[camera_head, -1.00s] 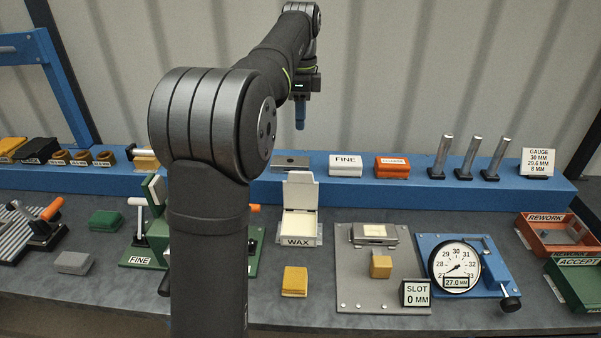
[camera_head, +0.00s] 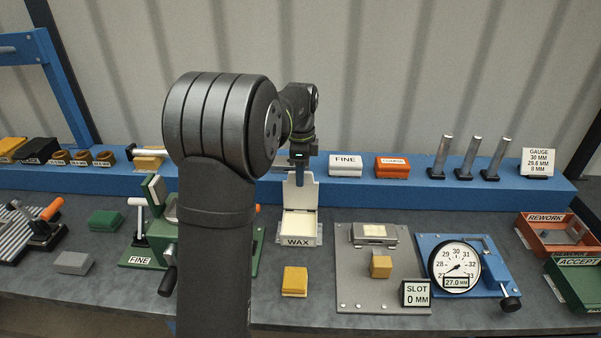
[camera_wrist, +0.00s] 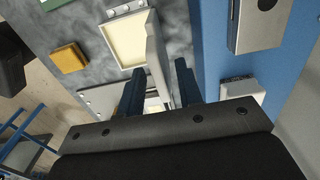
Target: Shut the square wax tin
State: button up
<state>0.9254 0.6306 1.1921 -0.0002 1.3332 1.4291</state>
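The square wax tin (camera_head: 299,226) stands on the bench behind its WAX label, with pale wax inside. Its lid (camera_head: 301,192) stands upright at the back, so the tin is open. In the wrist view the tin (camera_wrist: 124,42) shows from above and its lid (camera_wrist: 156,48) nearly edge-on. My gripper (camera_head: 299,184) is over the top of the lid, pointing down. In the wrist view its two blue fingers (camera_wrist: 159,68) are apart, one on each side of the lid's line. I cannot tell whether either finger touches the lid.
A blue shelf (camera_head: 450,192) runs behind, carrying a white FINE block (camera_head: 345,166) and an orange block (camera_head: 392,167). A yellow block (camera_head: 295,281) lies in front of the tin. A grey slot plate (camera_head: 360,285) is to the right, and a green FINE fixture (camera_head: 140,256) to the left.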

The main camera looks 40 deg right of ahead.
jog(key=shift+f, duration=0.1)
grip_shut()
jog(key=shift+a, duration=0.1)
